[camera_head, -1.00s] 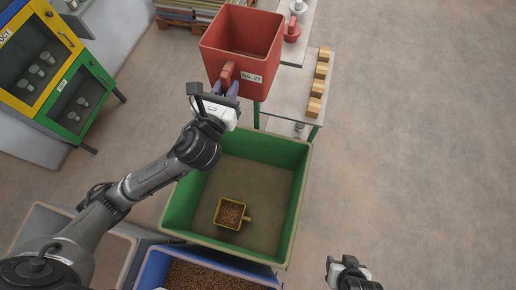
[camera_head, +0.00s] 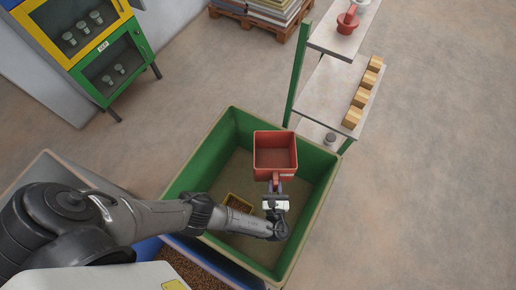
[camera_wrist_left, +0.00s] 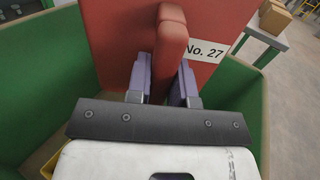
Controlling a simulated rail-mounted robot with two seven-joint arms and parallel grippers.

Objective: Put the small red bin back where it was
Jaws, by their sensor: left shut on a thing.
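The small red bin (camera_head: 275,154) is held by my left gripper (camera_head: 276,188) over or inside the large green bin (camera_head: 316,199). In the left wrist view, the red bin (camera_wrist_left: 117,40) fills the top, with its "No. 27" label to the right of its handle. The purple fingers of my left gripper (camera_wrist_left: 166,78) are shut on that handle from both sides. The red bin looks upright and empty. I cannot tell whether it touches the green bin's floor. My right gripper is not in view.
A yellow scoop (camera_head: 238,203) lies in the green bin, partly hidden by my left arm. A shelf rack (camera_head: 326,92) holds several wooden blocks and a small red item (camera_head: 347,24). Cabinets stand at upper left, a pallet (camera_head: 262,22) at the back. Floor at right is clear.

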